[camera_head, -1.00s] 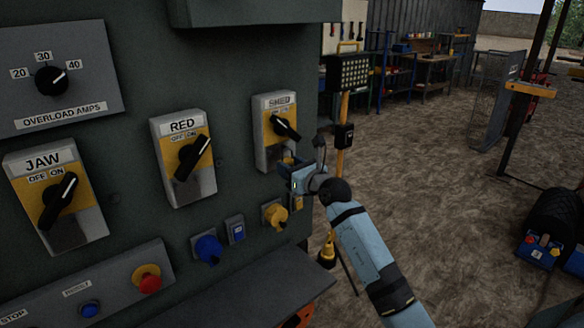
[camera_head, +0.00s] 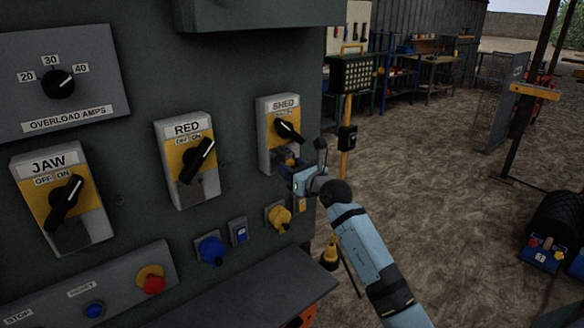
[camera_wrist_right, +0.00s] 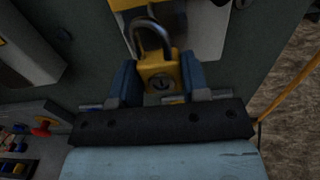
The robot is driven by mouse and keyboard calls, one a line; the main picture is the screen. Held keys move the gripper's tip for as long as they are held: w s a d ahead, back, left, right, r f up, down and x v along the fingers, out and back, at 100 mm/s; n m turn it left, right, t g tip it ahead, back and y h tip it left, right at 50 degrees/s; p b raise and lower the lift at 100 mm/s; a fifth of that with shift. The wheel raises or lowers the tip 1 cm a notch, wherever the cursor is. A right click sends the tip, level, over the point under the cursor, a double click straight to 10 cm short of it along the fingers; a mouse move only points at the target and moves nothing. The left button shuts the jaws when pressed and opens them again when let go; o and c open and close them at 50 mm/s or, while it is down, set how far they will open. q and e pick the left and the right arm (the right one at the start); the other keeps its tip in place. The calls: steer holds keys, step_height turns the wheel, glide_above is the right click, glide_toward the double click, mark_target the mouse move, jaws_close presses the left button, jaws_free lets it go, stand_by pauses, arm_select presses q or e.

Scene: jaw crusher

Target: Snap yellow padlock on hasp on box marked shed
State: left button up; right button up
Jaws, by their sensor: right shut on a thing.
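The box marked SHED (camera_head: 269,146) is at the right end of the panel, grey and yellow with a black rotary switch. My right gripper (camera_head: 290,168) is just below that switch. In the right wrist view my right gripper (camera_wrist_right: 160,82) is shut on the yellow padlock (camera_wrist_right: 158,68), with a blue finger on each side of its body. The padlock's grey shackle (camera_wrist_right: 150,36) points up toward the box's lower part, which shows in the wrist view (camera_wrist_right: 200,38). I cannot tell whether the shackle passes through the hasp. My left gripper is out of view.
The RED box (camera_head: 187,160) and JAW box (camera_head: 62,200) are to the left on the same panel. A yellow plug (camera_head: 278,216) and blue plug (camera_head: 210,250) stick out below. A grey ledge (camera_head: 265,290) juts out underneath. Open ground lies to the right.

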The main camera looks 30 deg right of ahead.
stand_by(0.3)
steer(key=shift+p, duration=0.6)
stand_by(0.6)
steer(key=shift+w, duration=0.8)
steer(key=o, duration=1)
steer(key=shift+o, duration=0.2)
steer(key=s+b, duration=0.1)
steer(key=s, duration=1.2)
steer(key=shift+s+d+b, duration=0.3)
steer(key=shift+s+d, duration=0.1)
steer(key=shift+d, duration=0.05)
steer(key=shift+f, duration=0.1)
